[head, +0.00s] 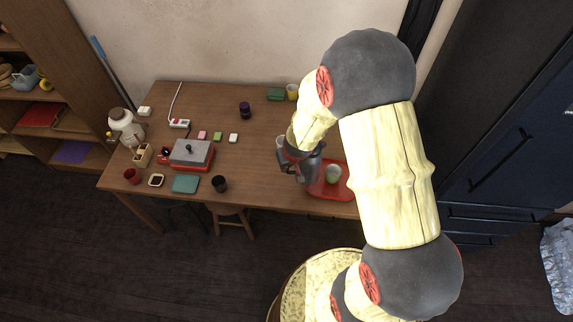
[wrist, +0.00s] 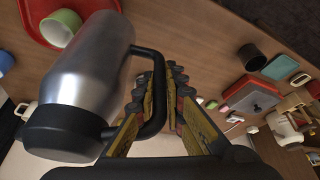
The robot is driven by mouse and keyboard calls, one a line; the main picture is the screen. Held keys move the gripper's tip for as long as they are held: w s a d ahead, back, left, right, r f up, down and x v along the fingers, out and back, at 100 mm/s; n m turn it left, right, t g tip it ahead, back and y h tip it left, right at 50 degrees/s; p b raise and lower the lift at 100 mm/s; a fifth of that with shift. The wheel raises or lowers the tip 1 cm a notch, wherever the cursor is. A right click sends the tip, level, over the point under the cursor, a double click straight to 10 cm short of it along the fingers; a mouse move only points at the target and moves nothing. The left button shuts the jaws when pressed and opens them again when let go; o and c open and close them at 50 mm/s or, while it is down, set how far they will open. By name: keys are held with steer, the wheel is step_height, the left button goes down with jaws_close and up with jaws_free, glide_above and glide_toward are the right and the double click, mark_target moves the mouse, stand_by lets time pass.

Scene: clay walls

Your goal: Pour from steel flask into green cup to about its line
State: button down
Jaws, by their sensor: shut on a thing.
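The steel flask (wrist: 92,72) has a silver body, a black end and a black loop handle. My gripper (wrist: 160,92) is shut on the handle. In the head view, my gripper (head: 302,150) and the flask (head: 308,170) are at the right part of the table, just left of the green cup. The green cup (head: 333,174) stands on a red tray (head: 345,190); it also shows in the wrist view (wrist: 60,28), beyond the far end of the flask. The cup's line and its contents are too small to make out. I cannot tell the flask's exact tilt.
The table's middle is fairly clear.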

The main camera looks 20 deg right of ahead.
steer(key=shift+d+f+y+b, duration=0.25)
steer(key=shift+d+b, duration=0.25)
steer(key=shift+b, duration=1)
steer(key=shift+d+f+y+b, duration=0.1)
steer(key=shift+d+y+b, duration=0.3)
steer(key=shift+b, duration=1.05)
steer(key=d+b, duration=0.1)
steer(key=b, duration=0.1)
steer(key=d+b, duration=0.1)
steer(key=shift+s+f+y+b, duration=0.15)
steer(key=shift+f+y+b, duration=0.05)
steer(key=shift+y+b, duration=0.2)
steer(key=shift+f+m+y+b, duration=0.3)
steer(key=shift+f+b, duration=0.45)
steer(key=shift+b, duration=1.05)
steer(key=shift+a+r+t+y+b, duration=0.1)
steer(key=shift+r+t+y+b, duration=0.2)
steer(key=shift+r+y+b, duration=1.25)
steer(key=shift+f+m+y+b, duration=0.15)
steer(key=shift+m+y+b, duration=0.2)
steer(key=shift+b, duration=1.85)
